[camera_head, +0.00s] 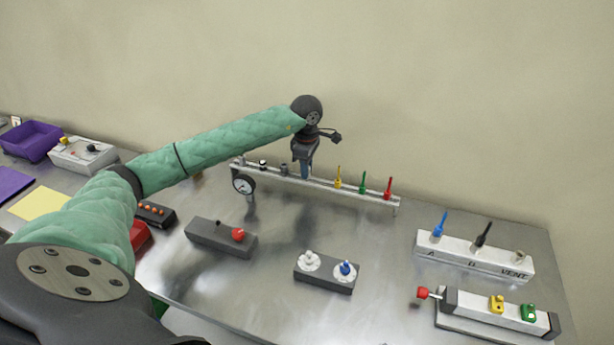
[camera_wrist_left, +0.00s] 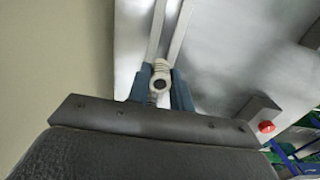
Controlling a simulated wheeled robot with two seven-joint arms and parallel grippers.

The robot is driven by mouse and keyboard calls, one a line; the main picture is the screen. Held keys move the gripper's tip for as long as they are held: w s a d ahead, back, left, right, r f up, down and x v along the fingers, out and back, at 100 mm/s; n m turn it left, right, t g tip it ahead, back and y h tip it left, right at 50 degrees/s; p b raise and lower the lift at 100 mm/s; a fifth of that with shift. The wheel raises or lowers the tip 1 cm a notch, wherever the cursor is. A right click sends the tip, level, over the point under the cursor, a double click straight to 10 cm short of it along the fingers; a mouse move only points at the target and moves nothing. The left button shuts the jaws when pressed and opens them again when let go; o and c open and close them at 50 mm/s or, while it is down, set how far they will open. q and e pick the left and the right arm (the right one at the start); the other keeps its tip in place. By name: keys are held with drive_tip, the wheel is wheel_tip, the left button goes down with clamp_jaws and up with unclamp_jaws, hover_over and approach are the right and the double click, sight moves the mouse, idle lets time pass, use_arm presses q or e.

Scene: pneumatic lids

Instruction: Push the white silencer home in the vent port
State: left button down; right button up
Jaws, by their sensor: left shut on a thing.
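My left gripper (camera_head: 305,170) is at the long rail (camera_head: 322,184) at the back of the bench, with its fingers pointing down. In the left wrist view the blue fingers are shut on a pale, ribbed round piece with a dark hole (camera_wrist_left: 160,82), which looks like the white silencer. In the head view the fingers hide this piece. The white port block (camera_head: 474,258) marked A, B and VENT lies at the right, well apart from the gripper. My right gripper is not in view.
The rail also bears a gauge (camera_head: 243,184) and yellow, green and red fittings. A dark block with a red knob (camera_head: 222,237), a block with white and blue knobs (camera_head: 324,273) and a cylinder unit (camera_head: 497,312) stand on the bench. Bare metal lies between them.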

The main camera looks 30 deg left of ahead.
use_arm(q)
drive_tip(key=shift+r+p, duration=0.35)
drive_tip(key=shift+r, duration=1.7)
